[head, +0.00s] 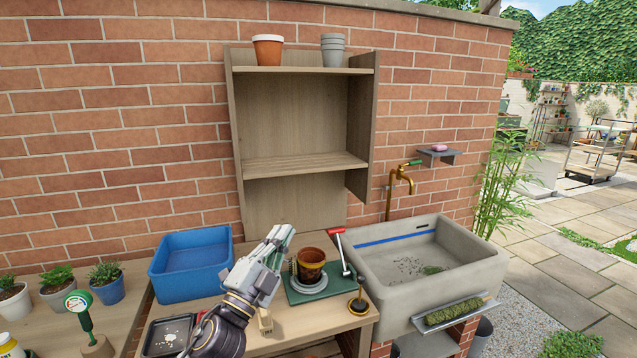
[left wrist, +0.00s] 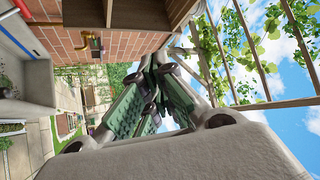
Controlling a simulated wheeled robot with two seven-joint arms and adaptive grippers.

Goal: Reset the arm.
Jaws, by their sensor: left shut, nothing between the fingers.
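My left gripper (head: 281,236) is shut and empty in the head view. It is raised over the wooden potting bench (head: 205,310), to the left of a terracotta pot (head: 311,264). The pot stands upright on a grey round base on a green tray (head: 297,290). In the left wrist view my left gripper's fingers (left wrist: 158,72) are closed together, with sky and a pergola behind them. My right gripper is in neither view.
A blue tub (head: 190,268) stands left of my arm. A red-handled tool (head: 340,250) leans at the tray's right. A stone sink (head: 425,262) is at the right, below a brass tap (head: 402,178). A shelf unit (head: 300,165) stands behind. Small potted plants (head: 106,283) sit at the left.

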